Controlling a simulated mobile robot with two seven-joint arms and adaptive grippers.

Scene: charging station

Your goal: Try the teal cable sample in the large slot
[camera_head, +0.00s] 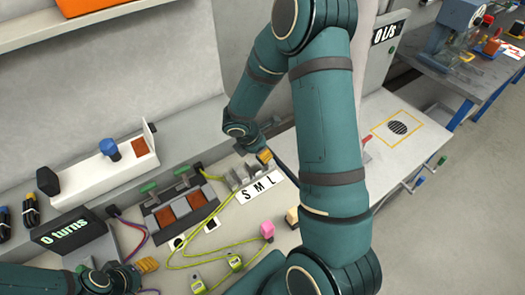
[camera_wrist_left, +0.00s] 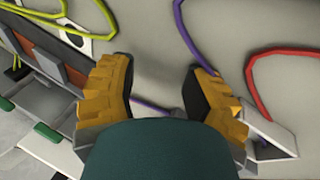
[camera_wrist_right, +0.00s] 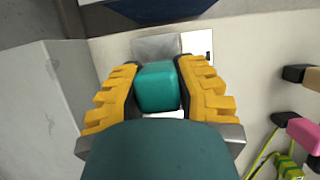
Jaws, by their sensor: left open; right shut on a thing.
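In the right wrist view my right gripper (camera_wrist_right: 158,88) is shut on a teal block (camera_wrist_right: 157,86), the end of the teal cable sample. A grey block (camera_wrist_right: 156,46) and a white plate (camera_wrist_right: 196,43) lie just beyond it. In the head view the grey slot blocks (camera_head: 239,176) stand behind the S M L label (camera_head: 260,187). My right gripper (camera_head: 264,157) is at the L end; whether the sample is inside a slot is hidden. My left gripper (camera_wrist_left: 160,95) is open and empty, and also shows low at the left in the head view (camera_head: 146,265).
A pink block (camera_head: 267,229) and a cream block (camera_head: 292,215) stand near my right arm. Yellow-green cables (camera_head: 200,235) lie across the bench. A purple cable (camera_wrist_left: 190,38) and a red cable (camera_wrist_left: 262,75) are near my left gripper.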

